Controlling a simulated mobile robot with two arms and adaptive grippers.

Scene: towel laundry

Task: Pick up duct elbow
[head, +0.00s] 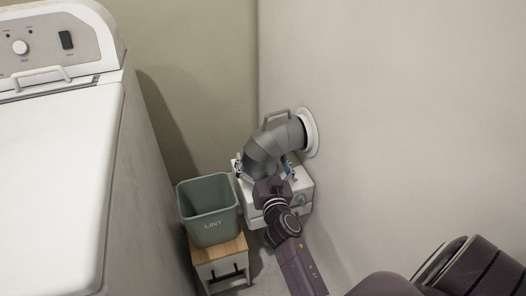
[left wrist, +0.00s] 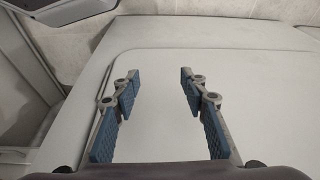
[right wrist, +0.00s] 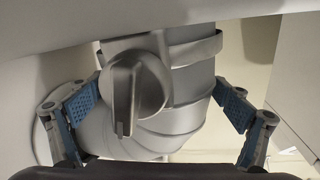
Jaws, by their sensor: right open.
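The duct elbow (head: 267,146) is a grey segmented bend with a handle on top. In the head view its upper end meets a round white wall flange (head: 310,133), and its lower end is at a white box. My right gripper (head: 265,169) is at the elbow's lower part. In the right wrist view the elbow (right wrist: 180,125) lies between the open fingers of my right gripper (right wrist: 160,105), with gaps visible on both sides. My left gripper (left wrist: 155,92) shows only in the left wrist view, open and empty above a white surface.
A green bin marked LINT (head: 207,207) stands on a small wood-topped cabinet (head: 220,272) left of my right arm. The white box (head: 300,190) sits below the elbow. A white washer-like appliance (head: 60,180) fills the left side. The wall (head: 400,110) is close on the right.

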